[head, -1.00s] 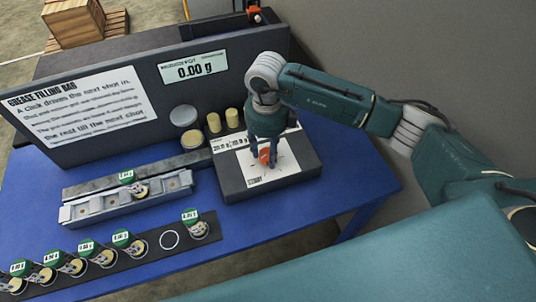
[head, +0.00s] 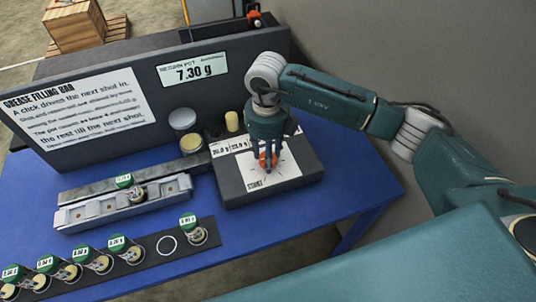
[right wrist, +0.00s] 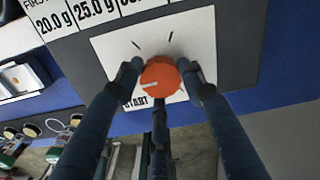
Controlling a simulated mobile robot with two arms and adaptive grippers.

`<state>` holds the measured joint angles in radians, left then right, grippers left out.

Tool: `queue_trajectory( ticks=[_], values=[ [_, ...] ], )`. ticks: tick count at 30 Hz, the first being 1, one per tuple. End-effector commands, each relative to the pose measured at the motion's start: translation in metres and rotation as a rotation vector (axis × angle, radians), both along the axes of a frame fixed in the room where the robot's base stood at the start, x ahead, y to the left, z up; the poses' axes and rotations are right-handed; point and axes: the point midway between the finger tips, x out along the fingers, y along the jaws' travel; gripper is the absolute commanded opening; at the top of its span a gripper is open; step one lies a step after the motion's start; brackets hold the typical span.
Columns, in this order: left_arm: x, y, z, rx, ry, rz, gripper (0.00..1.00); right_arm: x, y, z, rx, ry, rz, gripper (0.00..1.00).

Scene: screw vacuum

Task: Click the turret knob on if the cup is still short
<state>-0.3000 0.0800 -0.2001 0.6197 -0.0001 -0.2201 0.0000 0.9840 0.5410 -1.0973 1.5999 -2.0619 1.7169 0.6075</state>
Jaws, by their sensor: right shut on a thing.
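The orange turret knob (head: 268,160) sits on the white dial plate of a dark box. My right gripper (head: 266,163) is shut around the knob from above. In the right wrist view the fingers flank the knob (right wrist: 160,78), whose pale mark points left, just above the word START. The display (head: 193,71) on the dark panel reads 7.30 g. A cup (head: 137,194) with a green tag (head: 124,181) sits in the grey rail (head: 82,213); its fill is too small to judge. My left gripper is not in view.
Several green-tagged cups (head: 102,262) stand in a row on a dark strip, with an empty white ring (head: 167,246) near its right end.

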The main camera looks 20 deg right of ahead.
Motion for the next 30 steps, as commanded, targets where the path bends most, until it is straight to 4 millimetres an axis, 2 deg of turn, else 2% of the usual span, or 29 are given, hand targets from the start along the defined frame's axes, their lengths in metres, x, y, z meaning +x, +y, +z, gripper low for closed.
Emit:
queue_trajectory(
  ticks=[1, 2, 3, 6, 17, 20, 30],
  values=[
    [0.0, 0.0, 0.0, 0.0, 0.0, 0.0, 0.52, 0.008, 0.002, 0.007, 0.009, -0.025, -0.003, 0.13],
    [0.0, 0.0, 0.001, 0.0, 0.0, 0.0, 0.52, 0.008, 0.002, 0.007, 0.009, -0.025, -0.003, 0.13],
    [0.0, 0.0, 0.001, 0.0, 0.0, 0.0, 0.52, 0.008, 0.002, 0.007, 0.009, -0.025, -0.003, 0.41],
    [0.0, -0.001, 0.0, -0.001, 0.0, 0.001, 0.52, 0.007, 0.001, 0.006, 0.007, -0.023, -0.003, 0.58],
    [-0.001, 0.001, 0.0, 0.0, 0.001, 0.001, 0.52, 0.004, 0.0, 0.008, 0.004, -0.012, -0.001, 0.58],
    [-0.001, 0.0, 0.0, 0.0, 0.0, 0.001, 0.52, 0.005, 0.0, 0.021, 0.003, -0.015, 0.0, 0.58],
    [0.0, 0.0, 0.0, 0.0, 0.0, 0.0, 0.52, 0.007, 0.002, 0.092, 0.004, -0.018, 0.0, 0.58]
  ],
)
